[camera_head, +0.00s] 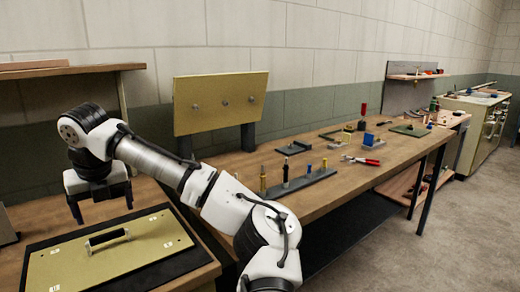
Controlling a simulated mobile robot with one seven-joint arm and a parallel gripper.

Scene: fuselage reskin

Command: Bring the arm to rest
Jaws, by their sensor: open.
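My gripper (103,208) hangs at the left, pointing down, with its two dark fingers apart and nothing between them. It is above and behind a yellow-green panel (150,252) with a dark handle (108,238). The gripper looks apart from the panel and handle, though the exact height is hard to judge. My white and grey arm reaches from the bottom middle up and to the left, bent at the elbow.
A wooden bench (345,183) runs to the right, with a tool rack (288,187) and red-handled pliers (362,161) on it. An upright yellow panel (220,103) stands behind my arm. Open floor (450,240) lies at the right.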

